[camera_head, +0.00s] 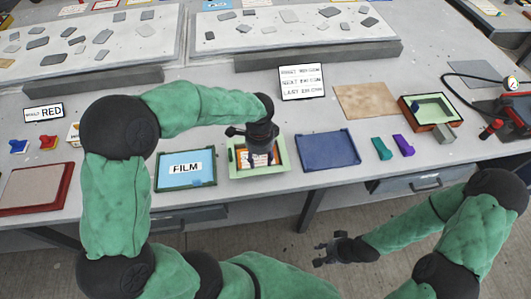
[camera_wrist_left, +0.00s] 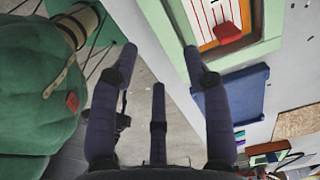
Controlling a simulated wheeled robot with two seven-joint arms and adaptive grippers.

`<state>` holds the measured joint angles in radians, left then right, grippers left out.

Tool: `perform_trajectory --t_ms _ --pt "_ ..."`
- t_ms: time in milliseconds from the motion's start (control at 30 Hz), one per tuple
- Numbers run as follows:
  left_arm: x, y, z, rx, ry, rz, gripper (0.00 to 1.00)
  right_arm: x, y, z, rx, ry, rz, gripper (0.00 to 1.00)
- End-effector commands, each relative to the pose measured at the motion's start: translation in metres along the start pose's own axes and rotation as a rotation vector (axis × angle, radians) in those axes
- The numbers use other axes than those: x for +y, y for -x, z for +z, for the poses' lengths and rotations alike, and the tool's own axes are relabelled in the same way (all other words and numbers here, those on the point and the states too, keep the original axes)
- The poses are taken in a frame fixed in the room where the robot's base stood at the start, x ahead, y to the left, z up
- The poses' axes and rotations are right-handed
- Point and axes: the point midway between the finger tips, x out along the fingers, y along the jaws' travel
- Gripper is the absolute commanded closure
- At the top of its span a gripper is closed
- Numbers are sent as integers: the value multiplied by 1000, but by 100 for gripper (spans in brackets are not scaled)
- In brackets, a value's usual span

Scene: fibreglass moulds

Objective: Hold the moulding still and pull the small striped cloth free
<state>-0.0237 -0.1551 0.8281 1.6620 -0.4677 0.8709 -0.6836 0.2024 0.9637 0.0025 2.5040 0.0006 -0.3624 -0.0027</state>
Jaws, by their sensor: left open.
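The moulding is a pale green frame (camera_head: 237,172) at the bench's front edge. Inside it are an orange border and a white cloth with red stripes (camera_wrist_left: 213,12). A small red piece (camera_wrist_left: 228,33) lies at the cloth's edge in the left wrist view. My left gripper (camera_head: 259,158) is over the moulding and hides much of its inside. In the left wrist view, the left gripper's (camera_wrist_left: 160,58) fingers are spread and empty, with the moulding above right of them. My right gripper (camera_head: 326,252) is off the bench's front, over the floor, its fingers apart and empty.
A blue FILM tray (camera_head: 183,184) is left of the moulding and a dark blue tray (camera_head: 328,150) right of it. Further right are teal (camera_head: 381,148) and purple (camera_head: 403,146) pieces and a green-lined box (camera_head: 405,108). A sign (camera_head: 302,83) stands behind.

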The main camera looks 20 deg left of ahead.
Motion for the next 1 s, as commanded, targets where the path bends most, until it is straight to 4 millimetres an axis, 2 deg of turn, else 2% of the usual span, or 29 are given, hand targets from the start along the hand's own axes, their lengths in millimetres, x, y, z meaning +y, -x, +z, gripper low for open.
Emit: perform_trajectory --t_ms 400,533,733,1000 --pt "1 -69 0 0 2 5 52 7 -20 -1 1 0 0 60" --pt "1 -86 0 1 2 3 52 9 -24 -1 1 0 0 60" --pt "1 -100 0 2 2 3 52 10 -28 -2 1 0 0 60" --pt "1 -102 0 2 2 2 52 10 -28 -2 1 0 0 60"
